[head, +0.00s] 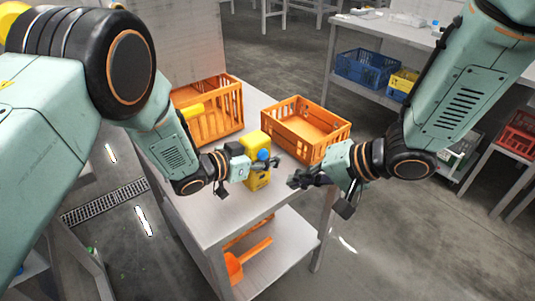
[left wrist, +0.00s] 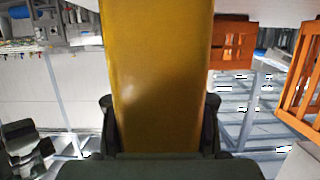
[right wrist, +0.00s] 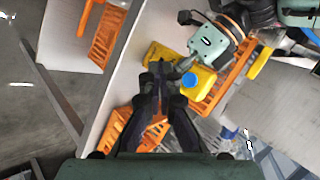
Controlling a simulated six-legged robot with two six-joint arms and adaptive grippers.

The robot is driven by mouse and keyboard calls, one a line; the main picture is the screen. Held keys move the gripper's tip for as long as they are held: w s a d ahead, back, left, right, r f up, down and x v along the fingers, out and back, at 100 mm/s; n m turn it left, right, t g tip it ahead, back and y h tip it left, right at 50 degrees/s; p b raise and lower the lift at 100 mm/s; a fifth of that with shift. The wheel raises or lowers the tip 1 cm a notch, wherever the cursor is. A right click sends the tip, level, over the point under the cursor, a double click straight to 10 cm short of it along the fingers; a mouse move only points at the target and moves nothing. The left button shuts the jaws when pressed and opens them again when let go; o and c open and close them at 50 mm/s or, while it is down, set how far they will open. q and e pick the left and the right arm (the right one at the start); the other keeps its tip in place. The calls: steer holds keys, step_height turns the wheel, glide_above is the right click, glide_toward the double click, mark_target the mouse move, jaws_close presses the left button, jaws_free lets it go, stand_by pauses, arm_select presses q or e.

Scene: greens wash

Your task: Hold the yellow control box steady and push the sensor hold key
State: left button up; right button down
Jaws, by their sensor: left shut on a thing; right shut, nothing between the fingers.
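The yellow control box (head: 257,143) stands upright near the right edge of the grey table (head: 188,205), with a round blue part (head: 263,155) on it. My left gripper (head: 262,167) is shut on the box. In the left wrist view the box (left wrist: 157,75) fills the space between the two fingers. My right gripper (head: 293,181) is shut and empty, to the right of the box and apart from it in the head view. The right wrist view shows its fingertips (right wrist: 160,68) pointing toward the box, with the blue part (right wrist: 189,80) beside them. I cannot make out key labels.
An orange crate (head: 305,124) stands behind the box and looks empty. Another orange crate (head: 225,119) at the left holds something yellow. An orange tool (head: 248,252) lies on the lower shelf. A side table with a blue crate (head: 365,68) stands at the back right.

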steer(key=w+a, duration=0.4)
steer(key=w, duration=0.2)
steer(key=shift+a, duration=0.2)
stand_by(1.4)
steer(key=shift+w+a, duration=0.25)
steer(key=shift+w, duration=0.05)
stand_by(0.3)
steer(key=shift+s+d, duration=0.25)
steer(key=shift+s, duration=0.1)
steer(key=s+d, duration=0.3)
steer(key=s, duration=0.1)
steer(key=shift+s+d, duration=0.3)
steer(key=shift+s, duration=0.1)
stand_by(0.3)
